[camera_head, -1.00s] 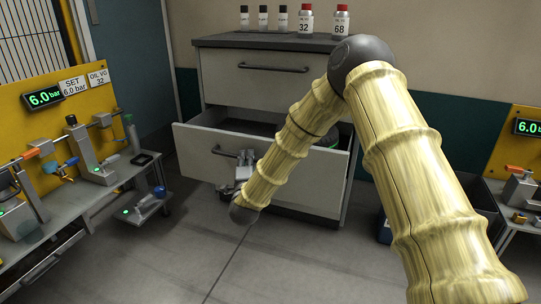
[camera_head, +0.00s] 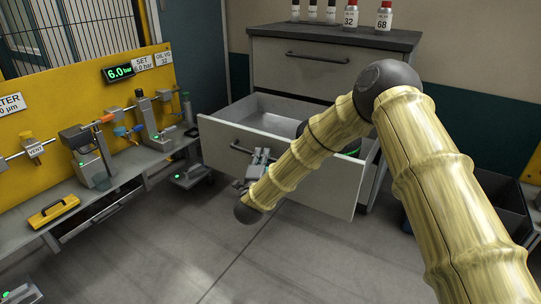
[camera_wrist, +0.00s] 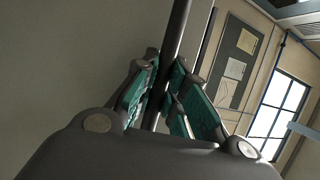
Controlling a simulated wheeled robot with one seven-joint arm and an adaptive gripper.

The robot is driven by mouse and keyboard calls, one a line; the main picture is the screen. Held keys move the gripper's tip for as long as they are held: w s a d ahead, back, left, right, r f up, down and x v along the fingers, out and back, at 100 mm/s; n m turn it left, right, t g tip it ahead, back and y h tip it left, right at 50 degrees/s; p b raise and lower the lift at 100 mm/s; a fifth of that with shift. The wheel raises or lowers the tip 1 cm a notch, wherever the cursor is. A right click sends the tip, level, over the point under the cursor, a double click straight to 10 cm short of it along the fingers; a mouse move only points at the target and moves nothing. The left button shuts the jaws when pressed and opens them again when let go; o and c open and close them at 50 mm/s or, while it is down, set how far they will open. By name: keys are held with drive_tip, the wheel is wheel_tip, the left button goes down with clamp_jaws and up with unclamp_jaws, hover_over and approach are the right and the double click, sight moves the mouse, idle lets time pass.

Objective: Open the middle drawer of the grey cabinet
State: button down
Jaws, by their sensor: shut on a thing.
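The grey cabinet (camera_head: 300,76) stands against the back wall. Its top drawer is closed. The middle drawer (camera_head: 310,180) is pulled well out, and its inside (camera_head: 275,124) shows a pale bottom with something dark and green at the right, partly behind my arm. My gripper (camera_head: 257,165) is at the front of this drawer, shut on its dark bar handle (camera_head: 240,149). In the wrist view the green-padded fingers (camera_wrist: 160,98) close around the handle bar (camera_wrist: 175,40), with the drawer front filling the left side. The lower part of the cabinet is mostly hidden.
Several small bottles, two with red caps (camera_head: 384,15), stand on the cabinet top. A workbench (camera_head: 120,175) with a yellow panel (camera_head: 60,115) and valves runs along the left. A dark bin (camera_head: 500,205) stands at the right. The floor in front is clear.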

drive_tip(key=shift+f, duration=0.1)
drive_tip(key=c, duration=1.5)
unclamp_jaws()
drive_tip(key=shift+o, duration=0.2)
drive_tip(key=v, duration=1.2)
